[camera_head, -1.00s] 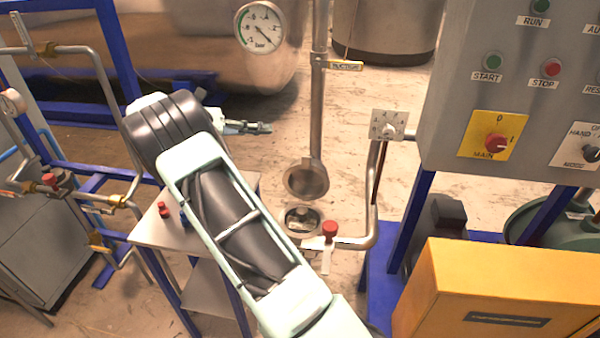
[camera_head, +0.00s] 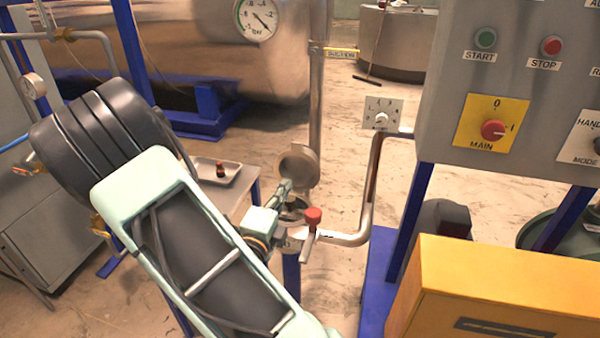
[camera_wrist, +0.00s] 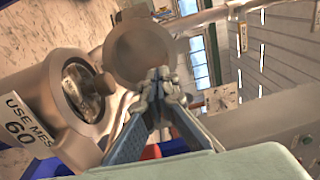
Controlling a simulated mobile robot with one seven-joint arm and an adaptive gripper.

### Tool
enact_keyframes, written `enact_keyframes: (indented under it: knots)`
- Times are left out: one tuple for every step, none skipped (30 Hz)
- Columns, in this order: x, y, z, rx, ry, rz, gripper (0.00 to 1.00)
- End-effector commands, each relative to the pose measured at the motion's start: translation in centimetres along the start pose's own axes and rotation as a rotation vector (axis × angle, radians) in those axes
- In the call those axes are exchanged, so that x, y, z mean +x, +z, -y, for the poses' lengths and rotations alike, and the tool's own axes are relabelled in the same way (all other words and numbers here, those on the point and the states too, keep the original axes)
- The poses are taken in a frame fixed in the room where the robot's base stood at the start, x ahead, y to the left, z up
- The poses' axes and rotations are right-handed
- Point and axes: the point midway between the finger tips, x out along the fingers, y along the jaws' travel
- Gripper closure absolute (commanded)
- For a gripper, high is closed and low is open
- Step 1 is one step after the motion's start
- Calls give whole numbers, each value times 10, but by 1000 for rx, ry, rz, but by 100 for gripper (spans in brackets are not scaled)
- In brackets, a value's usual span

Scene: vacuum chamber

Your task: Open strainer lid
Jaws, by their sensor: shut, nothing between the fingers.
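The strainer lid (camera_head: 299,163) is a round metal disc. It stands raised off the strainer body, and it also shows in the wrist view (camera_wrist: 140,48). The strainer body (camera_wrist: 47,95) is a metal cylinder with an open round mouth and something inside it; in the head view my gripper partly hides that mouth. My gripper (camera_head: 285,187) is over the strainer. In the wrist view its fingertips (camera_wrist: 158,78) are together with nothing between them, in front of the lid's lower edge. I cannot tell whether they touch the lid.
A red-handled valve (camera_head: 313,216) sits just right of the strainer on the pipe (camera_head: 372,190). The dial plate (camera_head: 382,113) and grey control panel (camera_head: 500,110) are to the right. A small tray (camera_head: 216,172) with a red item lies on the table to the left.

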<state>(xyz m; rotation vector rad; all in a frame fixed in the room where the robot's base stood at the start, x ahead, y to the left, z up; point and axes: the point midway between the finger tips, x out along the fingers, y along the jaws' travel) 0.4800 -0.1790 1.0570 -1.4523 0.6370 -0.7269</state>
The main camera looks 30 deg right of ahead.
Motion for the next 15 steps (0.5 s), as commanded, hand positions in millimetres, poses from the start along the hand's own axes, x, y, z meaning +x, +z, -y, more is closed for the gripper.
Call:
enact_keyframes:
  knots:
    - [-5, -4, -6, -14, 17, 15, 100]
    - [-7, -6, -8, -19, 24, 21, 100]
    - [-9, -8, -10, -23, 32, 27, 100]
    - [-10, -9, -11, -25, 36, 30, 100]
    - [-10, -9, -12, -27, 39, 33, 100]
    - [-8, -10, -13, -28, 41, 33, 100]
    - [-7, -10, -14, -27, 41, 32, 100]
    - [-4, -10, -14, -26, 41, 32, 100]
    - [0, -10, -15, -25, 40, 32, 100]
    - [3, -10, -15, -25, 39, 31, 100]
    - [7, -10, -16, -24, 39, 30, 100]
    - [12, -10, -17, -25, 39, 30, 100]
    - [17, -10, -17, -24, 38, 29, 100]
    - [25, -10, -13, -27, 38, 29, 100]
    - [34, -10, -13, -28, 38, 28, 100]
